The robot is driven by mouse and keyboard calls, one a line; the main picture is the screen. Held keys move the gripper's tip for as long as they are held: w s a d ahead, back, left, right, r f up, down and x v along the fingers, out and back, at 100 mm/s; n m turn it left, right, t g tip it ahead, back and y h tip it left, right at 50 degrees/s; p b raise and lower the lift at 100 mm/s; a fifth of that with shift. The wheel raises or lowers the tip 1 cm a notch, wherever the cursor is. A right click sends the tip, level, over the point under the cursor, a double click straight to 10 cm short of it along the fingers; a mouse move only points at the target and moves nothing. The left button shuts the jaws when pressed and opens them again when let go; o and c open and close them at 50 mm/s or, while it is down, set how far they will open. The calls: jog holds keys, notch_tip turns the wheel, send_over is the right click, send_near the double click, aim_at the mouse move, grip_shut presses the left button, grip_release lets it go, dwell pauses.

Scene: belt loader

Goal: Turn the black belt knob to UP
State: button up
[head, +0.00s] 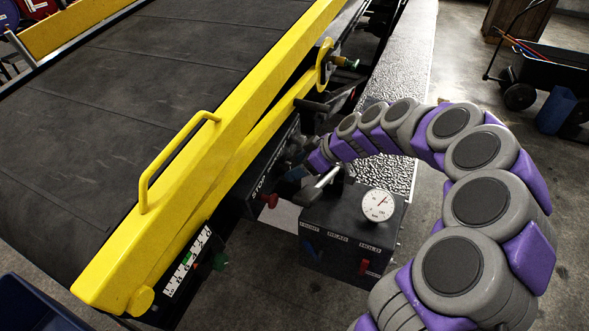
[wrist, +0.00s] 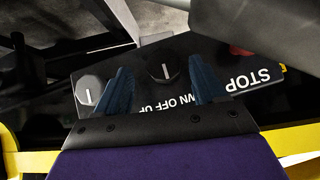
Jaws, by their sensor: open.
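The control panel (wrist: 235,78) shows upside down in the wrist view, with STOP and part of a DOWN OFF UP label. A black knob (wrist: 167,70) with a white pointer line sits by that label; its line stands about upright in the picture. My gripper (wrist: 161,64) is open, its two dark blue fingers on either side of this knob, with gaps visible. In the head view the panel (head: 262,185) is beside the yellow rail; my arm's end hides the knobs.
A black box (head: 345,235) with a gauge (head: 377,205) and a grey lever (head: 322,184) stands in front of the panel. A red button (head: 270,201) sticks out of the panel. The yellow rail (head: 215,170) and belt (head: 120,100) lie left.

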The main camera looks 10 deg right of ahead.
aim_at(290, 168)
jog(key=a+f, duration=0.1)
jog(key=w+a, duration=0.1)
jog(key=shift+a+f, duration=0.35)
jog(key=shift+d, duration=0.55)
jog(key=shift+c, duration=0.2)
jog(key=shift+d, duration=0.1)
jog(key=shift+c, duration=0.8)
jog(key=shift+a, duration=0.3)
jog(key=c, duration=0.8)
